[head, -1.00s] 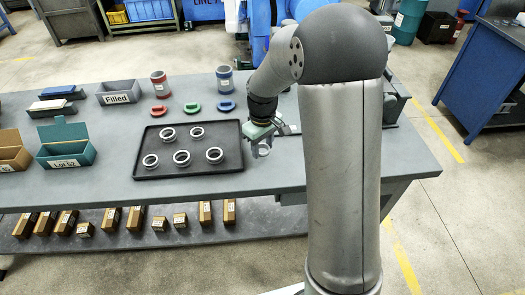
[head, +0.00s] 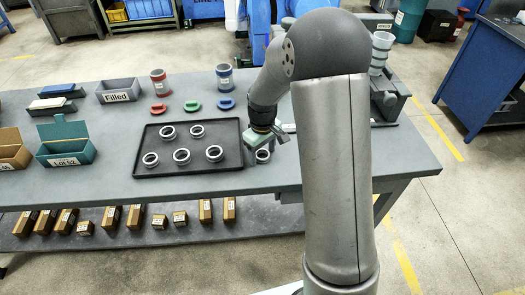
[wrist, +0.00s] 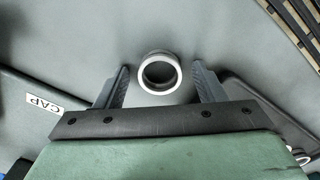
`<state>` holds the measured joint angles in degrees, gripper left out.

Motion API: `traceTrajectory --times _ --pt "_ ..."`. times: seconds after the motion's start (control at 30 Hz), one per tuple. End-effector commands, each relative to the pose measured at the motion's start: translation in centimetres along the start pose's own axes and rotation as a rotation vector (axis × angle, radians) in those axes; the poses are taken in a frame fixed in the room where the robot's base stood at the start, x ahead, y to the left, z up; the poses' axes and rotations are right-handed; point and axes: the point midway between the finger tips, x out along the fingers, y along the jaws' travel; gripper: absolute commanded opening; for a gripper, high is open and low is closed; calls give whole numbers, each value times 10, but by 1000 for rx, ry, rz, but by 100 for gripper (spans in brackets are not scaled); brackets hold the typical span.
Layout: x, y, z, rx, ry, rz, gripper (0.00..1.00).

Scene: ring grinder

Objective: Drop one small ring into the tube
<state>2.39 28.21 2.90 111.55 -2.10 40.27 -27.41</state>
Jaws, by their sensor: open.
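A small pale metal ring (wrist: 145,78) lies on the grey bench top between the two fingers of my open gripper (wrist: 160,68) in the wrist view. A gap shows between the ring and each finger. In the head view the ring (head: 262,156) is just right of the black tray, below my gripper (head: 262,146). Several similar rings (head: 182,156) lie in the black tray (head: 140,172). A clear tube (head: 380,52) stands upright on the machine at the right, partly behind my arm.
A red container (head: 158,82) and a blue one (head: 224,78) stand at the back, with coloured oval pieces before them. A bin labelled Filled (head: 118,97) and a teal box (head: 65,150) are at the left. My arm hides part of the bench's right side.

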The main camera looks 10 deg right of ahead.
Motion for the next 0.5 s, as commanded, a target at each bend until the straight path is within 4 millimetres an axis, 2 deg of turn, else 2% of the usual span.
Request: traceTrajectory --times 0.17,0.5 --pt "-14 0 -1 0 4 2 64" --pt "-86 0 -1 0 5 3 64"
